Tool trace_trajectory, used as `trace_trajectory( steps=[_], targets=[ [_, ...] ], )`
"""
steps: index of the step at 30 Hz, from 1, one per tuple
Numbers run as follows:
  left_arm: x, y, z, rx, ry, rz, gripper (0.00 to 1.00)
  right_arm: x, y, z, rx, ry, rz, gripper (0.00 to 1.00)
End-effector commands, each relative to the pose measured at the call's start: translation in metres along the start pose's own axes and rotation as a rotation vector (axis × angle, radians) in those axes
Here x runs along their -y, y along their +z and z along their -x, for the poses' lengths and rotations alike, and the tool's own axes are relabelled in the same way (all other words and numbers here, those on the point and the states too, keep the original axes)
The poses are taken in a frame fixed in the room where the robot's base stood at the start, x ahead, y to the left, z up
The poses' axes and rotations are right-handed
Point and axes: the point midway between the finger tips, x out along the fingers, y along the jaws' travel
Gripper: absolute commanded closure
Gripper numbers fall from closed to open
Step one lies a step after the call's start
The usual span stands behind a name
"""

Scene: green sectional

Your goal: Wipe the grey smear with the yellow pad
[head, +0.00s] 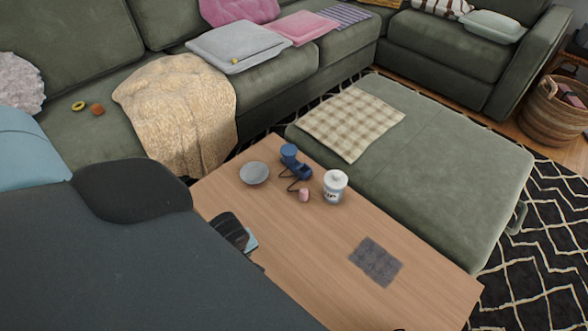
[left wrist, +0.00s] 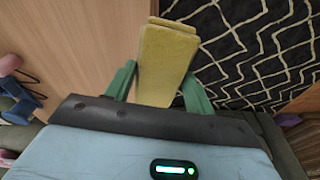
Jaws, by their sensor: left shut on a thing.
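The grey smear (head: 376,262) is a dark square patch on the wooden table (head: 320,255), toward its right end in the head view. The yellow pad (left wrist: 168,45) shows in the left wrist view as a thick yellow block. My left gripper (left wrist: 160,78) is shut on it, with a green finger on each side. In the head view my left arm covers the lower left and hides the fingers and the pad. The smear is apart from the visible part of the arm, to its right. My right gripper is not in view.
A grey bowl (head: 254,173), a blue object (head: 297,166), a small pink item (head: 304,195) and a white lidded jar (head: 336,186) stand toward the table's far end. The tabletop around the smear is clear. A green ottoman (head: 440,160) adjoins the far side.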

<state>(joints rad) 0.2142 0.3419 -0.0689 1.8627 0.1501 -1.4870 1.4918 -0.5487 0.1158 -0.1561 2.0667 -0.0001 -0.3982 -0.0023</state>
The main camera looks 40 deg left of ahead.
Motion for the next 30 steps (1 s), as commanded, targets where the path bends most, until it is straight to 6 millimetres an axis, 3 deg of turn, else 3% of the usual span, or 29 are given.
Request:
trace_trajectory(
  steps=[1, 6, 15, 24, 30],
  targets=[
    [-0.019, 0.002, 0.010, -0.004, 0.013, -0.029, 0.65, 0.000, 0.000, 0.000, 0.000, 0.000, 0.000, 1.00],
    [-0.070, 0.015, 0.041, -0.006, 0.029, -0.138, 0.65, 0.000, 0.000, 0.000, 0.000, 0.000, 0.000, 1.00],
    [-0.141, 0.038, 0.106, -0.007, 0.060, -0.355, 0.65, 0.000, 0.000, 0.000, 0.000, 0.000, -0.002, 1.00],
    [-0.188, 0.058, 0.178, -0.009, 0.098, -0.612, 0.65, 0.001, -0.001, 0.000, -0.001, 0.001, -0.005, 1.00],
    [-0.204, 0.067, 0.229, -0.009, 0.126, -0.806, 0.65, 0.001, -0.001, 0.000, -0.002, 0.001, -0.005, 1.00]
  ],
)
